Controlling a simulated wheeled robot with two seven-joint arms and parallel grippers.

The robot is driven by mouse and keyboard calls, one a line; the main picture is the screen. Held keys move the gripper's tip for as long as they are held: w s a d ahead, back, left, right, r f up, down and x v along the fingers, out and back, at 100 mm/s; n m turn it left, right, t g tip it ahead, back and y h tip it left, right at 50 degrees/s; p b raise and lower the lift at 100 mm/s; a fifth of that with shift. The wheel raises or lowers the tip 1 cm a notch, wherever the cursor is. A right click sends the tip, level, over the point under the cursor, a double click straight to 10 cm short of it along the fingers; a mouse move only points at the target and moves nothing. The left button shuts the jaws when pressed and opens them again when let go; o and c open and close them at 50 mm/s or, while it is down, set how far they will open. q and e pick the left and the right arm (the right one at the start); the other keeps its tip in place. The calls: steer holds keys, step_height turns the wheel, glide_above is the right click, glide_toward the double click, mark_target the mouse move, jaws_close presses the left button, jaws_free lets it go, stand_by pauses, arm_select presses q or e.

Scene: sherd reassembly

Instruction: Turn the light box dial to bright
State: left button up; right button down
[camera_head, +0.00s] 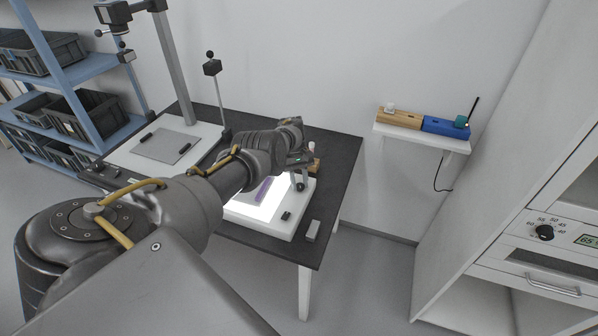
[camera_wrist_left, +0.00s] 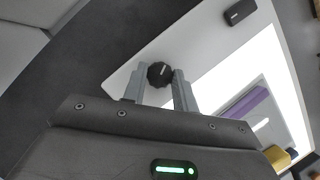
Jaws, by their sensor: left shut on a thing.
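The light box (camera_head: 292,234) is a white slab on the dark table, and its panel glows bright white. Its rim also shows in the wrist view (camera_wrist_left: 193,34). The dial is a small black ridged knob (camera_wrist_left: 160,74) on the rim beside the glowing panel. In the head view the dial (camera_head: 300,187) shows just below my left gripper (camera_head: 299,176). In the wrist view my left gripper (camera_wrist_left: 157,84) has its two fingers on either side of the dial, shut on it. My right gripper is not in view.
A purple strip (camera_wrist_left: 245,106) lies on the glowing panel. A black block (camera_wrist_left: 239,12) sits on the rim, and a grey block (camera_head: 312,230) lies at the table's (camera_head: 338,165) right. A camera stand (camera_head: 176,70) rises at the back left. A wall shelf (camera_head: 421,137) hangs right.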

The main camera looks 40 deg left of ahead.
arm_select(q)
steer(key=m+b, duration=0.1)
steer(key=m, duration=0.1)
steer(key=shift+f+m+g+y, duration=0.1)
steer(key=shift+m+g+y, duration=0.2)
steer(key=shift+g, duration=0.1)
steer(key=shift+w+d+m+g+y+b, duration=0.1)
steer(key=shift+m+g+y+b, duration=0.4)
steer(key=shift+m, duration=1)
steer(key=o, duration=1)
steer(key=shift+c, duration=0.2)
